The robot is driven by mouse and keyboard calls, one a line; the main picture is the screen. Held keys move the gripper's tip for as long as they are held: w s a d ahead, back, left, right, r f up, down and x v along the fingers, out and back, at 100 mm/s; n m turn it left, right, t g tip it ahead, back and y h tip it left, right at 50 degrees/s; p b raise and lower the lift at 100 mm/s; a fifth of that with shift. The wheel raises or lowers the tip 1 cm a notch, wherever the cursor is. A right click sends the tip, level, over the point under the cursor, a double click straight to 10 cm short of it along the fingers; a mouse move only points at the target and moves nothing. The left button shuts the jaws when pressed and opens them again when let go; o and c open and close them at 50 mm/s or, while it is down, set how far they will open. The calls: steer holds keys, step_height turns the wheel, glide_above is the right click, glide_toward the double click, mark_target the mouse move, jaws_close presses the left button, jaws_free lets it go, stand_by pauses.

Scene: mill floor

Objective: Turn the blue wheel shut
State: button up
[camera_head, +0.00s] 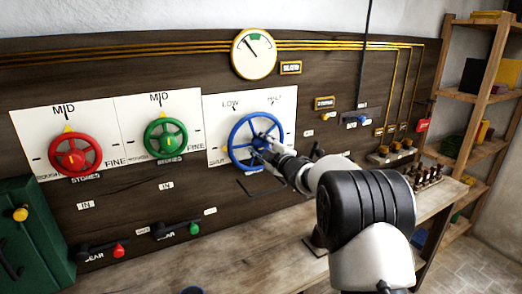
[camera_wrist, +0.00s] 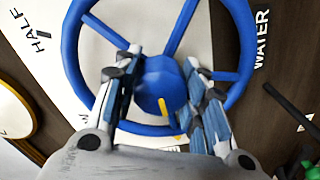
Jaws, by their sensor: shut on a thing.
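The blue wheel (camera_head: 233,142) is mounted on a white panel marked LOW and HALF, on the dark wooden wall. In the wrist view its blue rim (camera_wrist: 72,50), spokes and round hub (camera_wrist: 160,84) fill the upper middle. A yellow mark sits on the hub. My gripper (camera_head: 262,141) reaches the wheel from the right. In the wrist view the fingers of my gripper (camera_wrist: 160,90) stand on both sides of the hub, shut on it. The exact finger contact is partly hidden.
A red wheel (camera_head: 75,155) and a green wheel (camera_head: 166,138) are on panels to the left. A round gauge (camera_head: 254,54) hangs above. Levers with red (camera_head: 119,250) and green (camera_head: 194,228) knobs sit below. The wooden bench (camera_head: 270,255) is mostly bare at the front.

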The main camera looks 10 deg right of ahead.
stand_by(0.4)
steer(key=o, duration=1.1)
steer(key=shift+c, duration=0.2)
steer(key=v, duration=1.2)
